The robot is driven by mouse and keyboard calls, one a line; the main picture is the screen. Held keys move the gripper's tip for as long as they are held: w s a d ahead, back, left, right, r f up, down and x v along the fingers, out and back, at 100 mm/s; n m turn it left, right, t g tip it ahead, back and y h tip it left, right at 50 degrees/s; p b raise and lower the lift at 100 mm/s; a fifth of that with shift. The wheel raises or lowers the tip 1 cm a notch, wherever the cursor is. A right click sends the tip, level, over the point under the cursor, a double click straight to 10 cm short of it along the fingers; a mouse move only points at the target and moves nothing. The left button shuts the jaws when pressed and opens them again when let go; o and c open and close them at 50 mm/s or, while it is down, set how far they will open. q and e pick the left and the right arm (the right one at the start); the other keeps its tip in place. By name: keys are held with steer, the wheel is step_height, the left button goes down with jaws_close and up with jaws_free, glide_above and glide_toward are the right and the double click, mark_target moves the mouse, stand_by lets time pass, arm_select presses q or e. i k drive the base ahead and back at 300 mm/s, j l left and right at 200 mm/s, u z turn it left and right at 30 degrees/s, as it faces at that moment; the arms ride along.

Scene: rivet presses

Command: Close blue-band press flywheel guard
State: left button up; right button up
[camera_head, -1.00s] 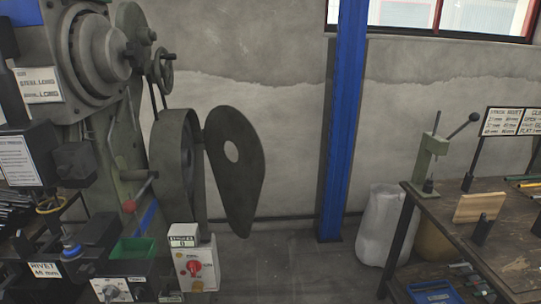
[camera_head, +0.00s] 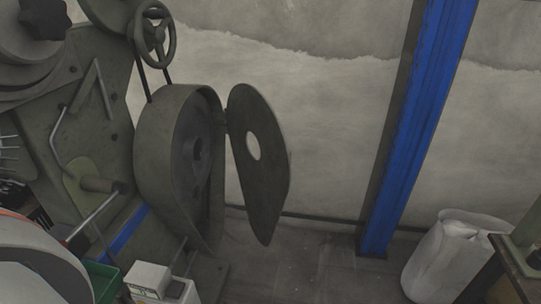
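The flywheel guard (camera_head: 268,172) is a dark, teardrop-shaped plate with a round hole. It stands swung open to the right of the flywheel housing (camera_head: 152,145), joined near the housing's right edge. The flywheel (camera_head: 190,165) shows inside the uncovered housing. A blue band (camera_head: 126,233) runs slantwise on the green-grey press (camera_head: 92,130), left of and below the housing. Neither gripper is in view. A pale, rounded shape at the lower left edge looks like part of my arm, with no fingers showing.
A handwheel (camera_head: 156,34) sits above the housing. A white box (camera_head: 148,278) and a green bin (camera_head: 103,280) are below it. A blue post (camera_head: 417,130), a white sack (camera_head: 455,250) and a bench edge stand at right. The floor (camera_head: 300,262) between is clear.

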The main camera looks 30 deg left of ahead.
mark_target(265, 181)
steer(key=i+u, duration=0.3)
steer(key=i+l+u, duration=0.25)
steer(key=i, duration=0.15)
steer(key=i+l+u, duration=0.4)
steer(key=u, duration=0.25)
steer(key=i+l+u, duration=0.45)
steer(key=u, duration=0.25)
steer(key=i+l+u, duration=0.2)
steer(key=l+u, duration=0.2)
steer(key=l, duration=0.15)
steer(key=l+u, duration=0.2)
steer(key=l, duration=0.15)
steer(key=i, duration=0.05)
